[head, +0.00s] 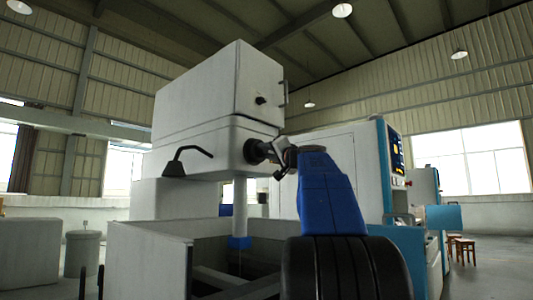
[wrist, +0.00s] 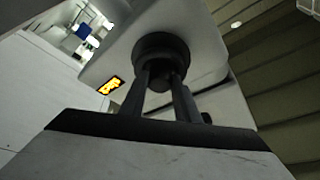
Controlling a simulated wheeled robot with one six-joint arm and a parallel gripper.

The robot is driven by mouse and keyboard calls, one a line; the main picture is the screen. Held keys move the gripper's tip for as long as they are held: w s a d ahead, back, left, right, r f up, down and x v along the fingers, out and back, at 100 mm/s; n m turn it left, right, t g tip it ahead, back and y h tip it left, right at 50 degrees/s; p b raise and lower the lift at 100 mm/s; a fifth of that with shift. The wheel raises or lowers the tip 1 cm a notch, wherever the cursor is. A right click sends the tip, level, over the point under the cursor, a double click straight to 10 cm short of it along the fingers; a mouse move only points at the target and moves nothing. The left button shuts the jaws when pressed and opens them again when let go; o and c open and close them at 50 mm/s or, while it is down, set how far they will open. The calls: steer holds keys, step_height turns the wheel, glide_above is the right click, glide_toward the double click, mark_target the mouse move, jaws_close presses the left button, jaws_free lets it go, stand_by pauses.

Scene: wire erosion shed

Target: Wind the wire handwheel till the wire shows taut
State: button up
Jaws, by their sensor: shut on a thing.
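The handwheel (head: 254,151) is a black round part on the lower right face of the white machine head. My gripper (head: 281,158) reaches it from the right. In the wrist view, two dark fingers (wrist: 163,92) run up to the black round wheel (wrist: 158,48) and close around a small dark knob at its middle. The fingers partly hide the grip. A small panel lit orange-yellow (wrist: 110,85) sits on the machine face left of the wheel; its marks are unreadable. I cannot make out the wire's tension.
The white machine head (head: 215,90) stands over an open-topped tank (head: 150,262). A black bent-arm fitting (head: 180,164) sits on its left side. A pale column with a blue end (head: 239,242) hangs over the tank. A cabinet with a screen (head: 396,153) stands right. Stools (head: 463,245) are farther right.

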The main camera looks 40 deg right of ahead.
stand_by(0.3)
steer(key=o, duration=1)
steer(key=shift+o, duration=0.2)
steer(key=v, duration=1.7)
steer(key=shift+s, duration=0.15)
